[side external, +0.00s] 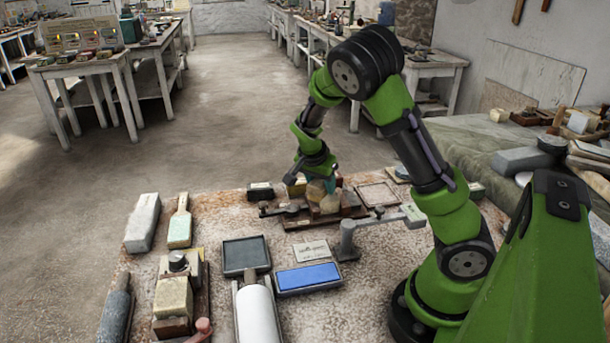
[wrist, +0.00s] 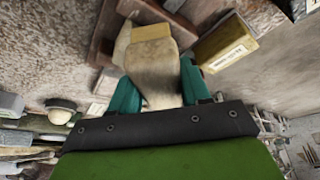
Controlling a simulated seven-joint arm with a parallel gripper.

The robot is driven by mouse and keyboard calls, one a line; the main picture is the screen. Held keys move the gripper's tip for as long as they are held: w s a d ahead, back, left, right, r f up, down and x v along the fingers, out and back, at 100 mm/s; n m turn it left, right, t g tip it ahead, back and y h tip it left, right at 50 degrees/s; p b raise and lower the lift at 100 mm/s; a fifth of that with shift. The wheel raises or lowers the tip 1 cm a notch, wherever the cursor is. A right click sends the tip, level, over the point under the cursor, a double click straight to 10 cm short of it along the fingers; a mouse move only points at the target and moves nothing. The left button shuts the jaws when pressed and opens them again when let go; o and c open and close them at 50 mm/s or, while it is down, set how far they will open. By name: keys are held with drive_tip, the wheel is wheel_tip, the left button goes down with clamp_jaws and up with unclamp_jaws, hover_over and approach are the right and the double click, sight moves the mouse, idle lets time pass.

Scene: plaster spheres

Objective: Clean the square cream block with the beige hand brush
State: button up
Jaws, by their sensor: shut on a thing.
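My gripper (wrist: 160,92) has teal fingers, which are shut on the beige hand brush (wrist: 152,55); its greyish lower part shows between them. In the side external view my gripper (side external: 322,182) is low over the far part of the table, with the brush (side external: 330,203) under it. The square cream block (wrist: 123,42) shows just beyond the brush in the wrist view, partly hidden by it. It sits at a dark wooden base (wrist: 108,28). The brush and block overlap in both views, so I cannot tell whether they touch.
A small labelled box (wrist: 226,44) stands right of the brush in the wrist view. A grey metal stand (side external: 347,240), a blue slab (side external: 307,277) and a dark tray (side external: 246,255) lie nearer the camera. Another pale block (side external: 173,297) is clamped at left.

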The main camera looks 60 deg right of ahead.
drive_tip(key=shift+a, duration=1.05)
drive_tip(key=shift+d, duration=0.15)
drive_tip(key=shift+d, duration=2.1)
drive_tip(key=shift+a, duration=0.1)
drive_tip(key=shift+a+r, duration=0.7)
drive_tip(key=shift+a, duration=0.35)
drive_tip(key=shift+f, duration=0.75)
